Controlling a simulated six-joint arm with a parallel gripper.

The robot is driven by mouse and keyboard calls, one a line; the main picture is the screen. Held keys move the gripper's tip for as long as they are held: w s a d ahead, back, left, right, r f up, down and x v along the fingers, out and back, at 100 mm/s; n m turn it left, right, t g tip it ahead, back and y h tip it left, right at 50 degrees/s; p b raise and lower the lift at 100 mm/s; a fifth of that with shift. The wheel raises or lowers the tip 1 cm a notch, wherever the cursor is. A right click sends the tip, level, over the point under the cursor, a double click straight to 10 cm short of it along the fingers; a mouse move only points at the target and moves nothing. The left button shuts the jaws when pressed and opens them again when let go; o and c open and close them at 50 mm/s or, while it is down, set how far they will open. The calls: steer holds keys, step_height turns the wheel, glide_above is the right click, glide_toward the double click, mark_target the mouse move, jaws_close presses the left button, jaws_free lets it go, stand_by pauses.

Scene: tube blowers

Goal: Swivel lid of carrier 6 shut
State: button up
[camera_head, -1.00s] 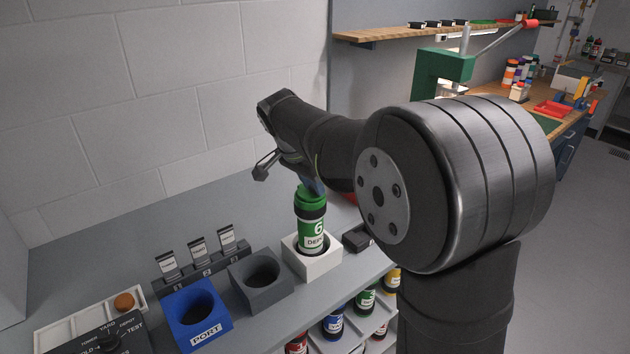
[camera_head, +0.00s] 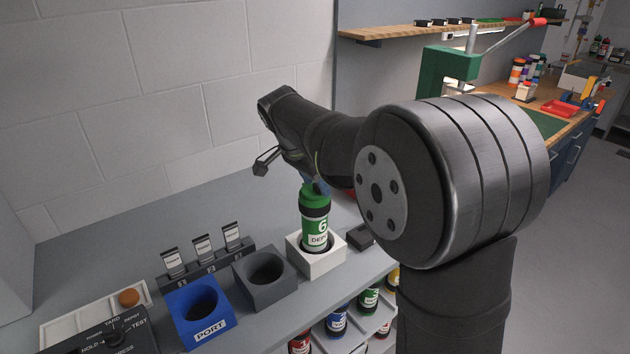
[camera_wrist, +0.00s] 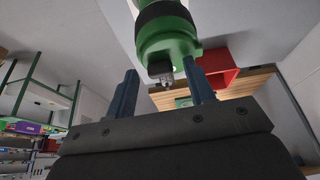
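Carrier 6 (camera_head: 316,230) is a green tube with a black band, a "6" and a partly visible "DEP..." label. It stands upright in a white square holder (camera_head: 316,262). My gripper (camera_head: 319,186) is at its top and partly hides it, with a blue finger showing there. In the wrist view the carrier's green end (camera_wrist: 168,42) has a small dark and metal fitting (camera_wrist: 165,74) at its edge. My two blue fingers (camera_wrist: 160,72) are spread apart around that fitting, with nothing clearly gripped. I cannot tell how far the lid is swivelled.
Left of the holder are a dark grey empty socket (camera_head: 266,275) and a blue PORT socket (camera_head: 196,310). Small tags (camera_head: 203,247) stand behind them. A dark block (camera_head: 360,237) lies to the right. A red open box (camera_wrist: 220,64) is close behind the carrier.

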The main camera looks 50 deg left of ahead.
steer(key=v, duration=1.7)
steer(key=shift+s+r, duration=0.15)
steer(key=x, duration=1.7)
steer(key=shift+f, duration=0.2)
